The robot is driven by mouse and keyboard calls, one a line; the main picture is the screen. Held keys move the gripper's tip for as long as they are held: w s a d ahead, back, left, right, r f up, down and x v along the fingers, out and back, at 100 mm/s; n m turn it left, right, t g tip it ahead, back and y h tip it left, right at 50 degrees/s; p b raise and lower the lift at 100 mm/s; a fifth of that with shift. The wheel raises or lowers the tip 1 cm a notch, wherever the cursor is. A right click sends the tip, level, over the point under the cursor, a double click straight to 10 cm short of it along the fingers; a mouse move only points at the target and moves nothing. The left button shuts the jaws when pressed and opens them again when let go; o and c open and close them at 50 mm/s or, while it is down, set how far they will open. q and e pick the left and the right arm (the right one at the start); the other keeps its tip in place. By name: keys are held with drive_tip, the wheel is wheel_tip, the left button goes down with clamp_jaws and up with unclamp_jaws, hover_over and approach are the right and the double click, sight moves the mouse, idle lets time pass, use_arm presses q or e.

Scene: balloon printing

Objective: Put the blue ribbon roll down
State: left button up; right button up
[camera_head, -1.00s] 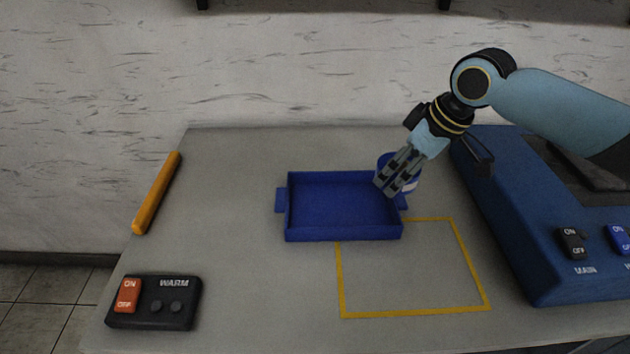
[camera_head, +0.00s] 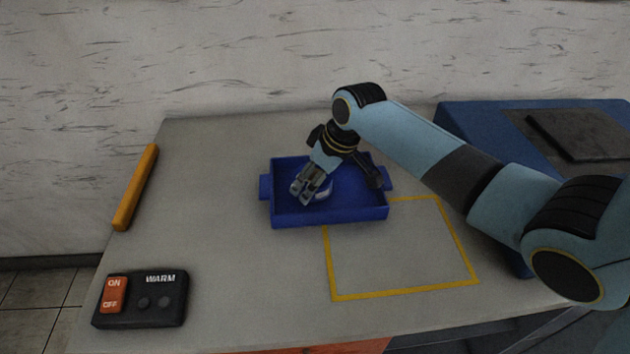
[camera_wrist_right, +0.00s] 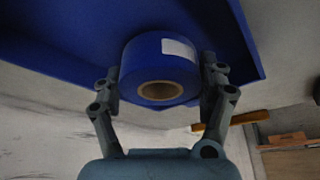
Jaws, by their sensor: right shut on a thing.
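The blue ribbon roll (camera_wrist_right: 160,68) shows large in the right wrist view, with a white label and a brown core. My right gripper (camera_wrist_right: 160,85) is shut on it, one finger on each side. In the head view my right gripper (camera_head: 303,197) is over the blue tray (camera_head: 330,217), and the roll (camera_head: 322,190) shows only in part behind the fingers. The roll is inside the tray's outline; I cannot tell whether it touches the tray floor. The tray also shows behind the roll in the right wrist view (camera_wrist_right: 60,40). My left gripper is not in view.
A yellow square outline (camera_head: 405,292) is on the grey table (camera_head: 230,290), right of and nearer than the tray. A black WARM switch box (camera_head: 142,299) is at front left. An orange bar (camera_head: 136,187) lies along the left edge. A blue machine (camera_head: 480,120) stands at back right.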

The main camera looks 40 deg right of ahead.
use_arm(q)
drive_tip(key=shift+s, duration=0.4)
use_arm(e)
drive_tip(key=shift+f, duration=0.55)
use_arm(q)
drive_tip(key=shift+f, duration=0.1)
use_arm(e)
drive_tip(key=o, duration=1.2)
drive_tip(key=shift+f, duration=0.15)
drive_tip(key=shift+r, duration=0.2)
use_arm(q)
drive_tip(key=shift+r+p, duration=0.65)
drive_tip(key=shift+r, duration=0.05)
use_arm(e)
drive_tip(key=v, duration=1.2)
drive_tip(key=shift+s+f, duration=0.1)
